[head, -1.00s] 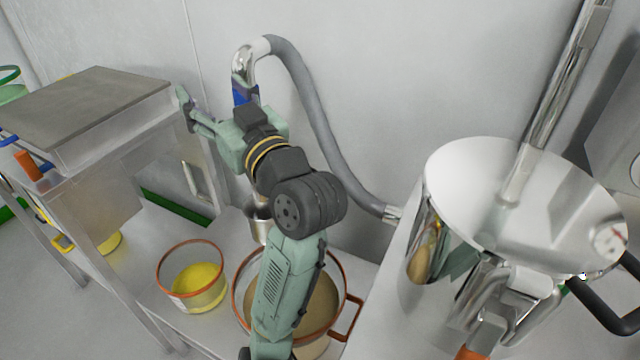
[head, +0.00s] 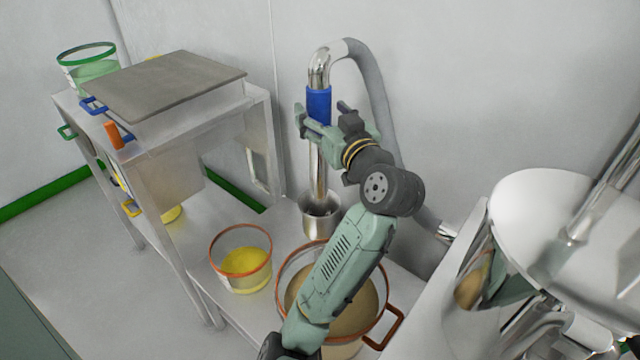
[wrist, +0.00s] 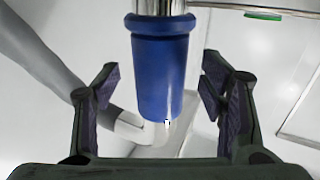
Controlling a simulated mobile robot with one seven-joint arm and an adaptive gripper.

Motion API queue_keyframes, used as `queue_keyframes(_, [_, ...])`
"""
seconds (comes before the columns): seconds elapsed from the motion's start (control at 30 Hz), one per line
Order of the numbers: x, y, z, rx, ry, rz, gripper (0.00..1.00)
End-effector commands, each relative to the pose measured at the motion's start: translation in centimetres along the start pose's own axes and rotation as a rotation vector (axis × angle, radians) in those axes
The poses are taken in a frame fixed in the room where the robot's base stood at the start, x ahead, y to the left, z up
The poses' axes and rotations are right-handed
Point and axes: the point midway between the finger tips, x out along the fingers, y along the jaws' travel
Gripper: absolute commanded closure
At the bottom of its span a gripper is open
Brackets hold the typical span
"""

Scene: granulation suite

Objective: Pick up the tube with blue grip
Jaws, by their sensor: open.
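The tube with blue grip (head: 318,104) stands upright, its steel lower end in a small metal cup and its curved top joined to a grey hose. My gripper (head: 322,110) is at the height of the blue grip in the head view. In the wrist view the blue grip (wrist: 160,70) lies between the two open fingers of my gripper (wrist: 160,94), with a gap on each side. The fingers do not appear to touch it.
The steel cup (head: 321,219) stands on the low bench beside a bowl of yellow powder (head: 241,286) and a larger tan-filled bowl (head: 290,286). A steel stand (head: 215,112) is at left. A large steel vessel (head: 545,205) is at right. The grey hose (head: 372,92) runs along the wall.

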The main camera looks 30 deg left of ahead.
Motion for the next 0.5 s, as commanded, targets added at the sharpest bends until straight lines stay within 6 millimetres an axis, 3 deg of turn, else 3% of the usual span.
queue_keyframes(0.2, [2.4,-0.1,-0.1,0.001,0.000,-0.001,0.35])
queue_keyframes(0.43, [2.5,0.0,0.0,-0.001,0.001,0.001,0.35])
queue_keyframes(0.5, [2.5,0.0,0.0,-0.001,0.001,0.001,0.40])
